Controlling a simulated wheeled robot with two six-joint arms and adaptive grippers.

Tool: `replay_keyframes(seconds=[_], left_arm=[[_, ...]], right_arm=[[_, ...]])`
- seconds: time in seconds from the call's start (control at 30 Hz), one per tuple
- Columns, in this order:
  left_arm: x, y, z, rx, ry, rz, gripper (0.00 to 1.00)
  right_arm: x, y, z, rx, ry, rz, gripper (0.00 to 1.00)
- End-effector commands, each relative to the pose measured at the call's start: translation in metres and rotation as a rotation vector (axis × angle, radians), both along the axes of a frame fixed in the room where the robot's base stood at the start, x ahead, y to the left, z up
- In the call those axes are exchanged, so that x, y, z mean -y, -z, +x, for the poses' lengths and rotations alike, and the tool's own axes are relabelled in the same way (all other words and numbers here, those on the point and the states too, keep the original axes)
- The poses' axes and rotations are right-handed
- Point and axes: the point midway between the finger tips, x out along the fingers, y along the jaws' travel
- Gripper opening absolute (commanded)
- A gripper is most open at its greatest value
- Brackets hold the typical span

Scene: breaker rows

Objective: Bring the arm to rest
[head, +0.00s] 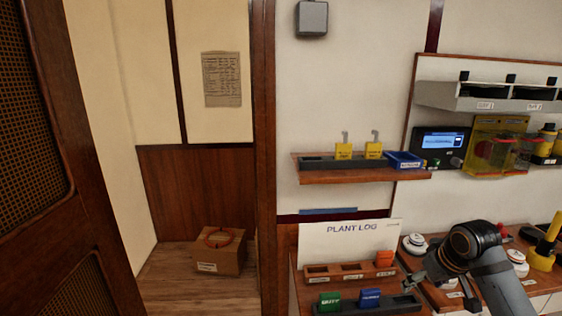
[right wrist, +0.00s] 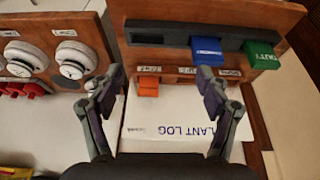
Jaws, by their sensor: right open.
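My right gripper (head: 416,280) hangs over the lower wooden bench in the head view. In the right wrist view its two fingers (right wrist: 161,80) stand wide apart with nothing gripped between them. Beyond the fingers in that view is a wooden rack holding an orange block (right wrist: 148,87). Behind it a dark rail holds a blue tag (right wrist: 207,50) and a green tag (right wrist: 262,54). The white PLANT LOG board (right wrist: 165,120) lies below the fingers in the picture. My left gripper is not in view.
White round knobs (right wrist: 75,60) and red parts (right wrist: 35,89) are on the bench beside the rack. A shelf (head: 350,177) with yellow padlocks (head: 344,150) and a blue tray (head: 404,160) is above the board. A cardboard box (head: 219,256) stands in the doorway at left.

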Motion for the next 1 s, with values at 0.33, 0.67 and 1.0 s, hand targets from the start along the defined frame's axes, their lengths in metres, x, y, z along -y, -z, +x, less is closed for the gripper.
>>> replay_keyframes(seconds=[0.33,0.67,1.0], left_arm=[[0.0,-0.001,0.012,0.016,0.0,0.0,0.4],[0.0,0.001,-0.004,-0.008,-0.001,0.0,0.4],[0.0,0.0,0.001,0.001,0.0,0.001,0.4]], right_arm=[[-0.049,0.081,-0.044,-0.031,-0.05,-0.032,0.77],[-0.1,0.149,-0.129,-0.044,-0.057,-0.049,0.77],[-0.118,0.169,-0.213,-0.055,0.011,-0.072,0.77]])
